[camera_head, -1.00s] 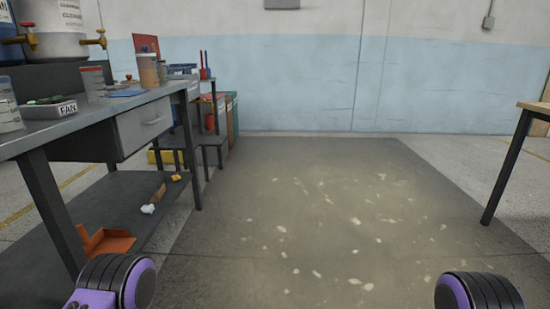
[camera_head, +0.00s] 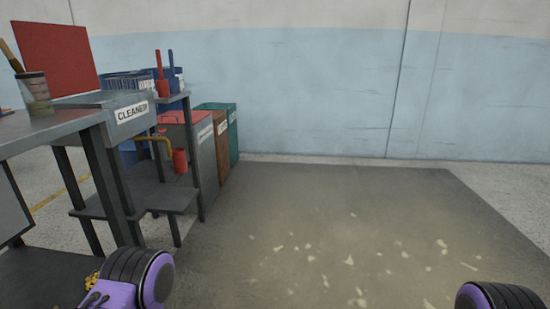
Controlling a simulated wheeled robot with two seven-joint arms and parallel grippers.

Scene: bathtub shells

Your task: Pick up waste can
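Three bins stand in a row beyond the bench at the left, near the blue wall. The nearest is a grey bin (camera_head: 205,150) with a red top and a white label, partly hidden by a small dark shelf stand. Behind it are a brown bin (camera_head: 222,140) and a green bin (camera_head: 233,134). I cannot tell which is the waste can. Only purple and black parts of my arms show at the bottom left and bottom right; neither gripper is in view.
A metal workbench (camera_head: 60,124) with a brush cup (camera_head: 35,93) is close at the left. The dark shelf stand (camera_head: 165,199) holds a red can (camera_head: 180,160) and red and blue brushes. The stained floor mat (camera_head: 340,220) ahead is clear up to the wall.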

